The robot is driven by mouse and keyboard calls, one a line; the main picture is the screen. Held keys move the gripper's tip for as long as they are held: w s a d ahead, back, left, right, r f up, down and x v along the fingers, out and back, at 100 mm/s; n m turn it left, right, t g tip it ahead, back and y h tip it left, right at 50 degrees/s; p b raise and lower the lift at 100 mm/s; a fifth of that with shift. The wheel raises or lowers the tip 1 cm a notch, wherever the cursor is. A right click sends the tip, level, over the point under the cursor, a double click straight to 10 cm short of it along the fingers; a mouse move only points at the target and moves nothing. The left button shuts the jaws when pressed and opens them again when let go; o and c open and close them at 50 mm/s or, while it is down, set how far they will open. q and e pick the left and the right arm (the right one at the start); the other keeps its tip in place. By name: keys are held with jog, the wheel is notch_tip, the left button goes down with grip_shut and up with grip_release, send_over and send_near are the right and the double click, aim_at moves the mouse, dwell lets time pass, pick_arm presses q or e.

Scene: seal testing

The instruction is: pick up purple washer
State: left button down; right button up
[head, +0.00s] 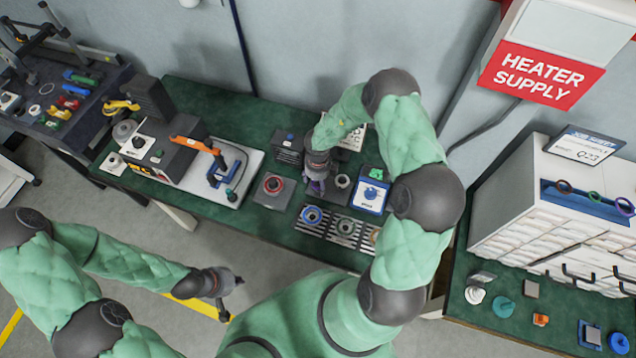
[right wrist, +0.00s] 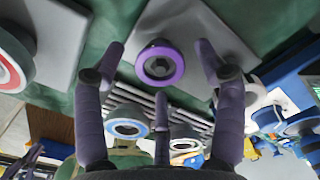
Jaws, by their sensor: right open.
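The purple washer (right wrist: 160,64) shows in the right wrist view as a ring with a dark centre on a grey block (right wrist: 190,30). My right gripper (right wrist: 160,75) is open, its fingers spread to the left, right and near sides of the washer, with no visible hold on it. In the head view my right gripper (head: 316,184) points down over the green bench, and the washer is hidden beneath it. My left gripper (head: 231,299) is at the lower left, off the bench's front edge, with its fingers apart and empty.
A striped rack (head: 327,227) with a blue ring (head: 312,215) lies in front. A red-ringed block (head: 273,185) is to the left, a blue-framed card (head: 370,196) to the right. The orange-handled clamp (head: 195,145) stands further left. A white drawer cabinet (head: 545,215) is at the far right.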

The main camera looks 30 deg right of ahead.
jog(key=c, duration=1.2)
